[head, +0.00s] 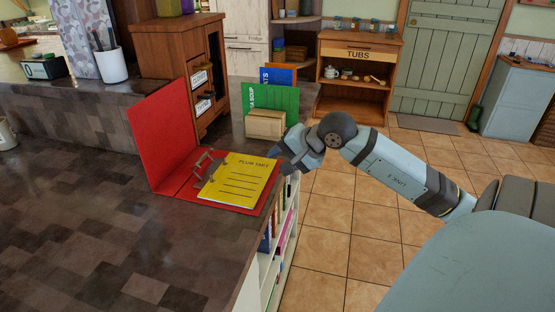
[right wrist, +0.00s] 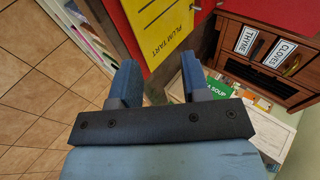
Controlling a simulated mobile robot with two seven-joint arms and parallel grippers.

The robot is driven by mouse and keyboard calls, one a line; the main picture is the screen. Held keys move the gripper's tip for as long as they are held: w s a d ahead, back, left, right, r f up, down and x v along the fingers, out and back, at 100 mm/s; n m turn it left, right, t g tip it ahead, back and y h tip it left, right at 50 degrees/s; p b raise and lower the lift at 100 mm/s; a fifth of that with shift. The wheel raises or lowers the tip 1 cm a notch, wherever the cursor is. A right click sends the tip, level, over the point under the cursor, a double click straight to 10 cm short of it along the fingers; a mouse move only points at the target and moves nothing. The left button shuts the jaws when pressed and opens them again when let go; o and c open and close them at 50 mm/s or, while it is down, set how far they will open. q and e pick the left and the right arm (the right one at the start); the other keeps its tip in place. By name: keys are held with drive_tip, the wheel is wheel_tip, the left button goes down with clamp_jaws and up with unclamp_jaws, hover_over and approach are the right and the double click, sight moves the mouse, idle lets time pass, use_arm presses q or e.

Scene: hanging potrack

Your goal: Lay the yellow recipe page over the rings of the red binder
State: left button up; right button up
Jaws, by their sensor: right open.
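The red binder (head: 160,135) stands open on the counter, its left cover upright and its right cover flat. The yellow recipe page (head: 240,180), titled PLUM TART, lies over the flat cover. Its left edge is at the metal rings (head: 203,158), which show beside it; I cannot tell whether they pass through the page. My right gripper (head: 283,154) is just beyond the page's far right corner. In the right wrist view my right gripper (right wrist: 160,77) is open, with the page (right wrist: 160,25) ahead and its titled end near the fingers. My left gripper is out of view.
A wooden box (head: 265,124) with green and blue recipe cards stands behind the binder. A wooden spice cabinet (head: 180,60) with labelled drawers stands at the back left. The counter (head: 120,240) is clear in front; its right edge drops to shelves of books.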

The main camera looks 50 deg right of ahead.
drive_tip(key=shift+s, duration=0.1)
drive_tip(key=shift+v, duration=1.15)
drive_tip(key=shift+v, duration=1.25)
drive_tip(key=shift+v, duration=2.05)
